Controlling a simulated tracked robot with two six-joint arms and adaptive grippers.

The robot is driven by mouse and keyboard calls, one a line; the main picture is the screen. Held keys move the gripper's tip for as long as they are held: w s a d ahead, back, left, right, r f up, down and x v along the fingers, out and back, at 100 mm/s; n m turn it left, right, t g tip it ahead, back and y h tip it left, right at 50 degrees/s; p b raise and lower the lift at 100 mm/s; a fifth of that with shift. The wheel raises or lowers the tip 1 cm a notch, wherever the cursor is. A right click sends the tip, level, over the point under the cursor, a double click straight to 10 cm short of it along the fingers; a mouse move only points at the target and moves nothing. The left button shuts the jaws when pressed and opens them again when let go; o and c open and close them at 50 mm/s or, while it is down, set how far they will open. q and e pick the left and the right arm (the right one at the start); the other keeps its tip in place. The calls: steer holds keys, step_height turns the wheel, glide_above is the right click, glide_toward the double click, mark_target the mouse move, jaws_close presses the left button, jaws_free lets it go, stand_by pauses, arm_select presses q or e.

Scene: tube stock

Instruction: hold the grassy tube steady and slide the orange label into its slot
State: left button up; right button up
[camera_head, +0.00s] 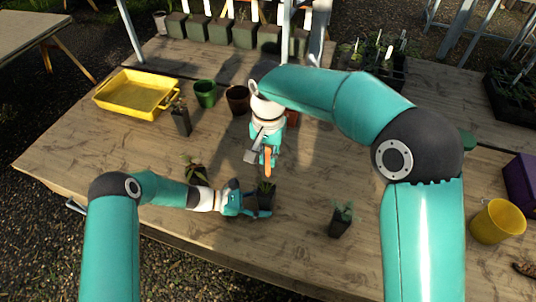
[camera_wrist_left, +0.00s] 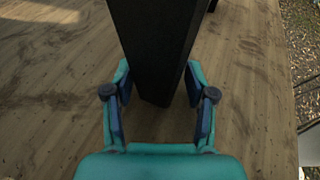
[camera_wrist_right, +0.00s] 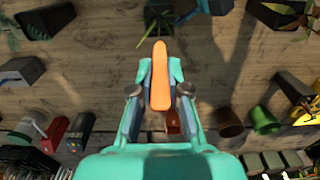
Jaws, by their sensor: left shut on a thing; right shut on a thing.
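The grassy tube (camera_head: 265,198) is a black, square tube with thin green leaves on top, standing near the front middle of the table. My left gripper (camera_head: 250,204) is shut on it from the left side; in the left wrist view the dark tube (camera_wrist_left: 158,45) fills the space between the fingers. The orange label (camera_head: 267,161) is held by my right gripper (camera_head: 268,150), pointing toward the grassy tube but apart from it. In the right wrist view the label (camera_wrist_right: 159,78) lies between the fingers, and the grassy tube (camera_wrist_right: 160,18) is beyond its tip. The slot cannot be made out.
Another planted tube (camera_head: 340,222) stands right of the grassy tube; a reddish plant (camera_head: 193,170) is behind my left arm. A dark tube (camera_head: 181,121), green pot (camera_head: 205,93), brown pot (camera_head: 238,100) and yellow tray (camera_head: 135,95) stand farther back. A yellow pot (camera_head: 497,222) is at right.

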mark_target(268, 165)
steer(key=shift+f, duration=1.4)
steer(key=shift+f, duration=0.45)
steer(key=shift+f, duration=2.6)
steer(key=shift+f, duration=0.25)
steer(key=o, duration=0.7)
step_height(268, 165, up, 12)
steer(key=shift+f, duration=0.1)
